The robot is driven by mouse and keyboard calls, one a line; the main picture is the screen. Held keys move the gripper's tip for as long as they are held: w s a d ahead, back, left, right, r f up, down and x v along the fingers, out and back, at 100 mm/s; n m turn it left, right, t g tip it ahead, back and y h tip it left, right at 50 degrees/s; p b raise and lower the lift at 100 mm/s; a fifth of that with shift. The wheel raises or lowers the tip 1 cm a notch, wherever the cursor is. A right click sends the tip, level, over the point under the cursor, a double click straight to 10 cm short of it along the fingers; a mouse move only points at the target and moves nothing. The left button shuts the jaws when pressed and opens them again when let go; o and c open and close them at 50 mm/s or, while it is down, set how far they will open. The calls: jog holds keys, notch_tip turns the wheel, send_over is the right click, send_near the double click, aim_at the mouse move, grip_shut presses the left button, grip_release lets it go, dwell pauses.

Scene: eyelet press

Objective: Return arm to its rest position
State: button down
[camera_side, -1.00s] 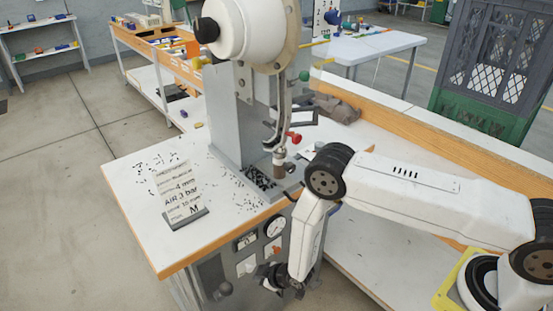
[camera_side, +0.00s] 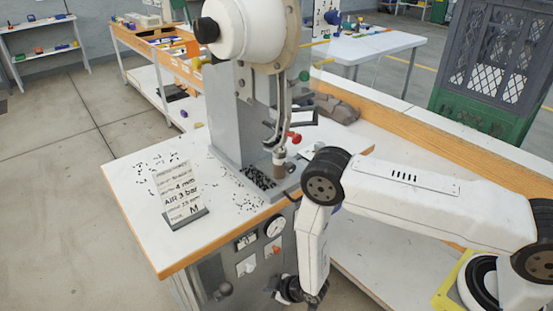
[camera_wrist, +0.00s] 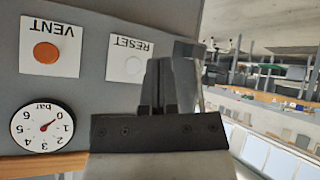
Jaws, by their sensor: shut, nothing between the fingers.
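My gripper (camera_side: 271,291) hangs low in front of the press bench's grey front panel, below the buttons, with a gap to the panel hard to judge. In the wrist view its dark fingers (camera_wrist: 172,85) are together with nothing between them. They overlap the right edge of the RESET plate in the picture. My forearm points down from the elbow. The panel carries an orange VENT button (camera_wrist: 46,52), a pale RESET button (camera_wrist: 132,66) and a round bar gauge (camera_wrist: 47,126), all upside down in the wrist view.
The eyelet press (camera_side: 228,120) stands on the white bench top (camera_side: 130,190), with small dark bits scattered around. A settings card (camera_side: 180,197) stands at the front left. A dark knob (camera_side: 226,289) sits low on the panel. Open floor (camera_side: 60,200) lies to the left.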

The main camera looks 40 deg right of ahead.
jog(key=shift+r, duration=0.1)
dwell(0.5)
jog(key=w+d+r+m+g+h, duration=0.15)
jog(key=d+r, duration=0.25)
jog(key=r, duration=0.6)
jog(key=d+r+m+g+h, duration=0.15)
jog(key=d+r, duration=0.25)
jog(key=r, duration=0.6)
jog(key=s+d+r+m+g, duration=0.1)
jog(key=s+d+r+m, duration=0.1)
jog(key=s+d+r, duration=0.2)
jog(key=s+d+r+m+g, duration=0.2)
jog(key=s+d+r, duration=0.2)
jog(key=s+r, duration=0.5)
jog(key=shift+s+r, duration=0.35)
jog(key=shift+s, duration=0.35)
